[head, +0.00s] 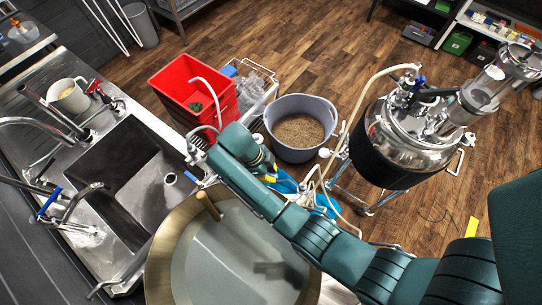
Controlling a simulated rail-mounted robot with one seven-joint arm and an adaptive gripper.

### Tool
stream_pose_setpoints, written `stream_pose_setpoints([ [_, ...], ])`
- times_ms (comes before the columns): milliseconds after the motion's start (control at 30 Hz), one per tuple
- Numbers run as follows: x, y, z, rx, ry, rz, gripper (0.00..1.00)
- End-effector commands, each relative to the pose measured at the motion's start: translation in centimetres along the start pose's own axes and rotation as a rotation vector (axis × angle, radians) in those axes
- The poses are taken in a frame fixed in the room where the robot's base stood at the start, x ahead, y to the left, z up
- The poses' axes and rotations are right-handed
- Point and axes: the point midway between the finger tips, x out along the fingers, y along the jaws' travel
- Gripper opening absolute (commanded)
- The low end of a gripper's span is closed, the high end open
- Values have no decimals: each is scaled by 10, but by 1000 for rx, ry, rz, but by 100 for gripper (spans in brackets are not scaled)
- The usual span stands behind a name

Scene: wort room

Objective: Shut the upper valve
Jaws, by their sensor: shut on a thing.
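My gripper (267,171) is at the end of my teal arm, in the middle of the head view, beyond the rim of the large round vat. It points downward and is small and partly covered by its own wrist. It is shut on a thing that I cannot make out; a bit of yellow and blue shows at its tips. Which fitting is the upper valve is not clear. A blue-handled valve (419,81) sits high on the steel vessel (412,135) at the right, apart from my gripper. Another blue-handled fitting (190,177) is by the vat's rim at the left.
A sink (118,150) is on the left. Behind my arm stand a red crate (190,85), a wire basket (262,75) and a grey tub (298,103) of grain. Hoses run beside the gripper.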

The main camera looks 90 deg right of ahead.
Motion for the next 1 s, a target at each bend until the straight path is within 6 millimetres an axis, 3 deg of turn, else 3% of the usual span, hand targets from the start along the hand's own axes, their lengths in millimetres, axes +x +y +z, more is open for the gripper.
stream_pose_setpoints([
  [267, 5, 2, 0, -5, 5, 7, 0],
  [300, 5, 2, 0, -5, 5, 6, 23],
  [433, 4, 2, 0, -4, 3, 4, 46],
  [767, 0, 0, 0, -3, 1, 1, 46],
  [1000, -21, 0, 1, -4, 0, -1, 46],
])
